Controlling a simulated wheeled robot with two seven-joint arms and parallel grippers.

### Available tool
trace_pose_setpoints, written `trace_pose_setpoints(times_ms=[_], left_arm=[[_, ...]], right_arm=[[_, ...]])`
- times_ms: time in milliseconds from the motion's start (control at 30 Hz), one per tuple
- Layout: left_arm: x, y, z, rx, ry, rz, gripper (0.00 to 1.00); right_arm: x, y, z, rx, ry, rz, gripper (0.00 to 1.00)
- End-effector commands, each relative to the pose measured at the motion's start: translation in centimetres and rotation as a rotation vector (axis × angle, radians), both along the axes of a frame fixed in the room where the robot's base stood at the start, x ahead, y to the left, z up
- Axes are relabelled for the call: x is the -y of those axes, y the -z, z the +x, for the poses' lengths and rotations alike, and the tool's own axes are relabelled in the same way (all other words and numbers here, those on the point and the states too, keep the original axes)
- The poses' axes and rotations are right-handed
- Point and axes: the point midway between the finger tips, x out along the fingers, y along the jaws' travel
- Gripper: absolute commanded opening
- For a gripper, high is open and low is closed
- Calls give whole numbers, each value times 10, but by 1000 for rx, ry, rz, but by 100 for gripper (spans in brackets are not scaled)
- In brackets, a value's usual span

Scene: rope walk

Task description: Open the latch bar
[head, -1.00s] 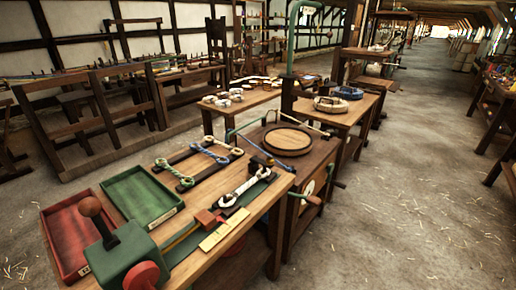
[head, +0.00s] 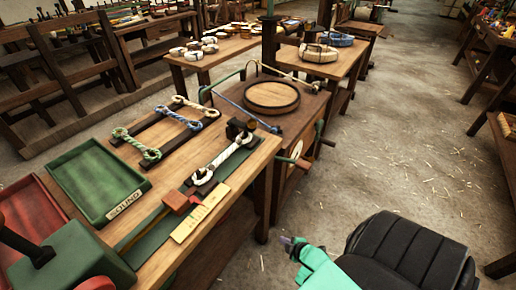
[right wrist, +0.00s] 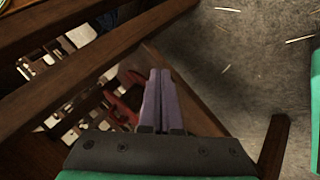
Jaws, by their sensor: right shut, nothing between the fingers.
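My right gripper (head: 289,241) is at the bottom of the head view, beyond the bench's right side and apart from everything on the bench top. In the right wrist view its two purple fingers (right wrist: 159,78) lie together, shut and empty. On the bench a white rope (head: 221,160) with eyed ends lies along a green strip, with a dark upright block (head: 240,130) at its far end and a red block (head: 178,200) near its near end. I cannot tell which part is the latch bar. My left gripper is not in view.
The wooden bench (head: 230,193) also holds a green tray (head: 97,178), a red tray (head: 35,223) and rope samples (head: 136,143). A cabinet with a round lid (head: 271,97) and side handles stands beyond it.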

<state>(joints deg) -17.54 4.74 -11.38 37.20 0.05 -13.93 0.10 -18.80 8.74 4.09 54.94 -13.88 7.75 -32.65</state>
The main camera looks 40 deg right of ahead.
Motion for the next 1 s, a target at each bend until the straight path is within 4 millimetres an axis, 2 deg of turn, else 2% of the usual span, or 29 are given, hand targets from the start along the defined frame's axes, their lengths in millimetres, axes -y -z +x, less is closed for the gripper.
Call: trace_pose_setpoints(times_ms=[33, 67, 100, 167, 200, 300, 400, 500, 767, 867, 1000], left_arm=[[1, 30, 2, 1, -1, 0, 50], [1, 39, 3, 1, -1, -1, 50], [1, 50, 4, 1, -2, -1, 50], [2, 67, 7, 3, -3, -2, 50], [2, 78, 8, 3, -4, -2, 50], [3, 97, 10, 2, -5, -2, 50], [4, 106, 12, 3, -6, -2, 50], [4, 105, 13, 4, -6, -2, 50], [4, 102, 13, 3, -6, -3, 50], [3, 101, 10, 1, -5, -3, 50], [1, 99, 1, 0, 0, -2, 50]], right_arm=[[30, -23, 41, 154, -125, -182, 0], [45, -51, 62, 243, -207, -314, 0], [62, -92, 86, 358, -314, -512, 0], [80, -158, 110, 508, -461, -844, 0], [85, -201, 117, 590, -547, -1077, 0], [79, -290, 117, 720, -713, -1618, 0], [63, -339, 107, 770, -805, -1984, 0], [56, -358, 102, 782, -836, -2122, 0], [56, -361, 103, 783, -835, -2121, 0], [54, -363, 109, 785, -833, -2119, 0], [48, -370, 130, 785, -832, -2118, 0]])
